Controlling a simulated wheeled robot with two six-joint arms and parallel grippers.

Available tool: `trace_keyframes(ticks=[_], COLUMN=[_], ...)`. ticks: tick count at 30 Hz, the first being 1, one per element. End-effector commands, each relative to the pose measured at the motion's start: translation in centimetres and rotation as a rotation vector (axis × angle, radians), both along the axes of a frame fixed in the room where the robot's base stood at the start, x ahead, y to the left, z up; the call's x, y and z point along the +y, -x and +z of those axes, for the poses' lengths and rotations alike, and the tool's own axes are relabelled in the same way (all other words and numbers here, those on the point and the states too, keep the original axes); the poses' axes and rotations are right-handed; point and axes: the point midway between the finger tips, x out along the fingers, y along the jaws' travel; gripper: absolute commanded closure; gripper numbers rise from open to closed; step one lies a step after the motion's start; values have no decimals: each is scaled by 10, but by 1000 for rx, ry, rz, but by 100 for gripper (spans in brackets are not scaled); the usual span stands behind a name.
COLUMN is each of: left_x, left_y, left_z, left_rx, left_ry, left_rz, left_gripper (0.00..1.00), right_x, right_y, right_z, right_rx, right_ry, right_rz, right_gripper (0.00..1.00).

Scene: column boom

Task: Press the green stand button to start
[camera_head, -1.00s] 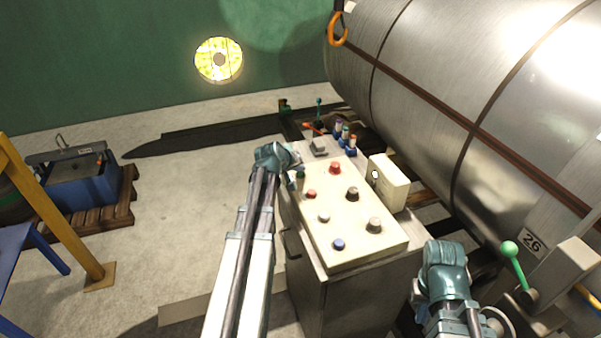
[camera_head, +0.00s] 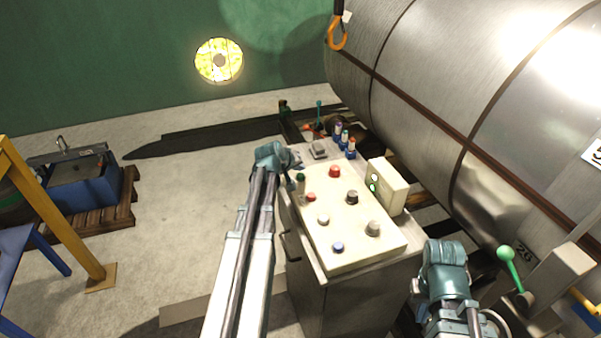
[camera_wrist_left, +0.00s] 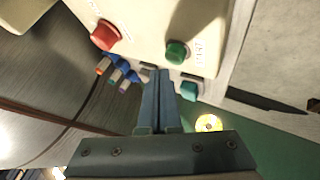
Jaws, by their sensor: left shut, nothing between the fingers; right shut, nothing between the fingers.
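The green stand button (camera_head: 301,178) sits at the far left corner of the cream control panel (camera_head: 349,235). In the left wrist view the green button (camera_wrist_left: 177,52) stands on the panel, just beyond and right of my fingertips. My left gripper (camera_head: 291,165) is at that corner, close beside the button; its two fingers (camera_wrist_left: 158,74) are together and empty. I cannot tell whether they touch the panel. My right gripper (camera_head: 420,287) is low beside the cabinet's right side, shut, its fingers mostly hidden by its wrist.
Red (camera_head: 334,171), black, white and blue knobs share the panel. A small box (camera_head: 388,187) with green lights stands at its right edge. A large steel drum (camera_head: 470,100) fills the right. A green-knobbed lever (camera_head: 506,254) is near my right arm.

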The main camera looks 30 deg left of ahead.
Motion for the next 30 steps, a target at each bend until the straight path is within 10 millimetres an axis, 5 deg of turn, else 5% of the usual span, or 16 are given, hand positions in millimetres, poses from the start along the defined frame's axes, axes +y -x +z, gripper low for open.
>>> trace_keyframes(ticks=[11, 30], left_x=[0, 0], left_y=[0, 0], left_z=[4, 51], left_rx=[0, 0], left_ry=[0, 0], left_rz=[0, 0], left_gripper=[100, 100], right_x=[0, 0], right_y=[0, 0], right_z=[4, 51], right_rx=[0, 0], right_ry=[0, 0], right_rz=[0, 0], right_gripper=[100, 100])
